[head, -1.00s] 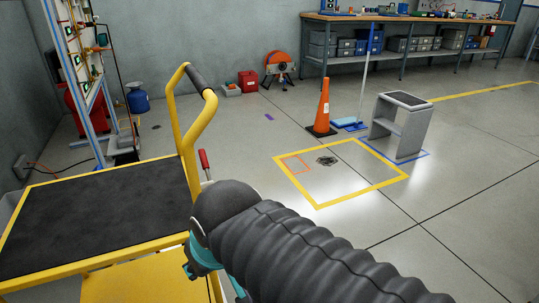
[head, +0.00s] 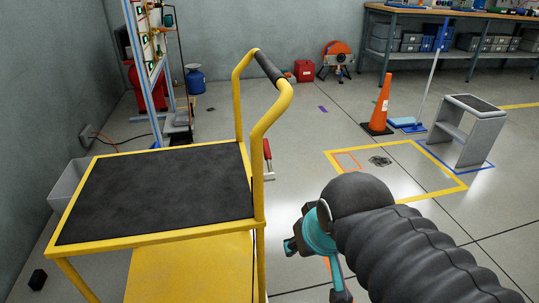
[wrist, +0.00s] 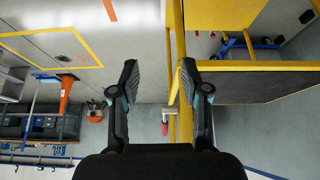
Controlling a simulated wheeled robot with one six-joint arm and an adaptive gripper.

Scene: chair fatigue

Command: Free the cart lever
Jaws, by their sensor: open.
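The yellow cart (head: 165,238) with a black top mat stands at the left in the head view. Its yellow push handle (head: 278,110) rises at the right end. A red-handled lever (head: 267,149) sits beside the handle post, with a grey metal part below it. In the wrist view, the red lever (wrist: 164,128) shows low between the fingers, near a yellow post (wrist: 174,60). My gripper (head: 315,270) is open and empty, to the right of the cart and nearer the camera than the lever. Its spread fingers also show in the wrist view (wrist: 159,75).
An orange cone (head: 381,105), a grey step stool (head: 470,130) and a yellow floor square (head: 415,197) lie to the right. A tool panel (head: 150,60) stands behind the cart. A grey bin (head: 68,186) is at its left.

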